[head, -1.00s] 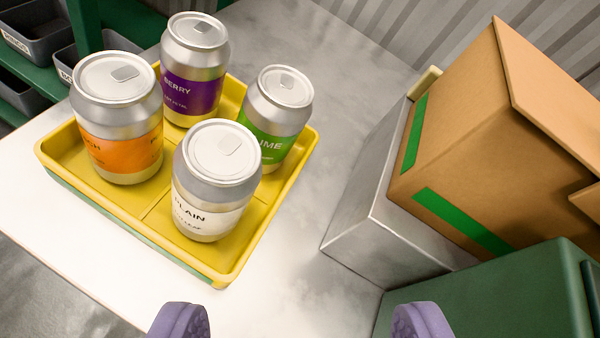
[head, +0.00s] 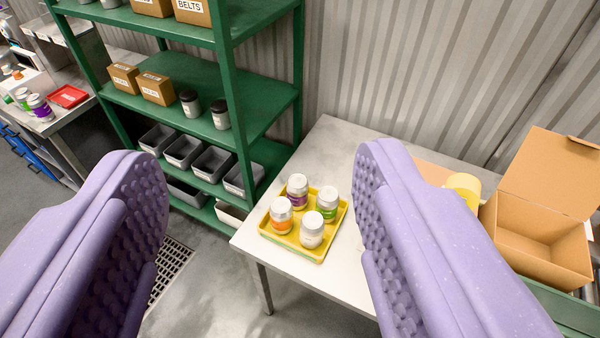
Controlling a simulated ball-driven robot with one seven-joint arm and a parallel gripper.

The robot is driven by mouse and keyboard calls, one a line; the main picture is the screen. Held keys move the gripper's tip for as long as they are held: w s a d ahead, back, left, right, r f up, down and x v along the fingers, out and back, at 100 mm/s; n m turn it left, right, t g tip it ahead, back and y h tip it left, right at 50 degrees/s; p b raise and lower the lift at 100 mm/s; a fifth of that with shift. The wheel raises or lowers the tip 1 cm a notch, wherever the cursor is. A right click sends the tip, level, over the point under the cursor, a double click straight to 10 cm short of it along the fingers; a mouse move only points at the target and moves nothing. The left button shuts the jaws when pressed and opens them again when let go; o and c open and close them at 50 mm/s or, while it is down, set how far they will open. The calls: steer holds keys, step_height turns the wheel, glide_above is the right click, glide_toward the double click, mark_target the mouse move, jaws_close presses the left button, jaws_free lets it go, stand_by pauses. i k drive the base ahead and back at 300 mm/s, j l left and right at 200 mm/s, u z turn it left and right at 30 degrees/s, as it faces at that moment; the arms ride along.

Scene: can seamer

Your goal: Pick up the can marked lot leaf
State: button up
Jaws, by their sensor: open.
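The orange-banded can (head: 281,222) is at left, the purple-banded can (head: 297,197) at the back, the green-banded can (head: 327,209) at right and the white-banded can (head: 312,237) at the front. No lot mark can be read now, so I cannot tell which can is marked leaf. My gripper (head: 256,165) is open and empty, its lilac padded fingers wide apart. The cans show small between the fingers, well beyond them.
A green shelf rack (head: 190,85) with boxes, dark jars and grey bins stands behind left. An open cardboard box (head: 540,240) and a yellow round thing (head: 463,183) are at right. More cans (head: 38,107) stand on a far-left bench.

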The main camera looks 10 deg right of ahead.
mark_target(312, 223)
steer(key=i+u, duration=0.3)
steer(key=i, duration=0.15)
steer(key=i+u, duration=0.3)
steer(key=i, duration=0.15)
